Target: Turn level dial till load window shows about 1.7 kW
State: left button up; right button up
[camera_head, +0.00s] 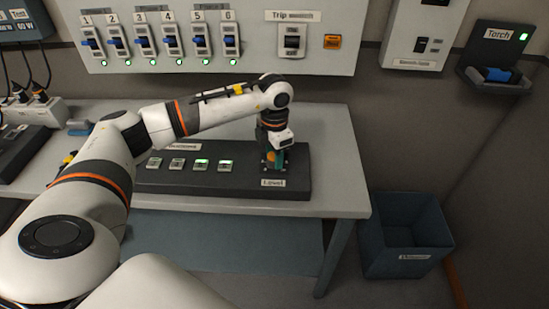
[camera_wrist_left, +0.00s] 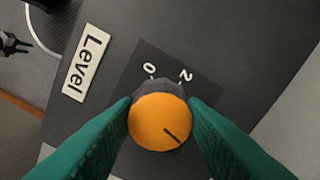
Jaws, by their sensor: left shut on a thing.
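The level dial (camera_wrist_left: 160,121) has an orange top with a dark pointer line toward the lower right in the left wrist view. My left gripper (camera_wrist_left: 160,128) is shut on it, with a green finger touching each side. The marks 0 and 2 show beside the dial; the other scale marks are hidden. In the head view my left gripper (camera_head: 273,160) points down over the right end of the dark console (camera_head: 240,184), behind the Level label (camera_head: 273,183). I cannot make out a load window. A small dark claw-like shape at the wrist view's left edge may be my right gripper.
Several small switches (camera_head: 201,163) sit on the console left of the dial, some lit green. A wall panel (camera_head: 270,62) with numbered breakers is behind my arm. A blue bin (camera_head: 405,235) stands right of the table. The table right of the console is clear.

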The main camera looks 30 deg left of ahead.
pick_arm(q)
jog(key=shift+w+r+m+b, duration=0.1)
jog(key=shift+m+b, duration=0.35)
jog(key=shift+m, duration=0.55)
jog(key=o, duration=1)
notch_tip(320, 180, up, 12)
jog(key=b, duration=0.1)
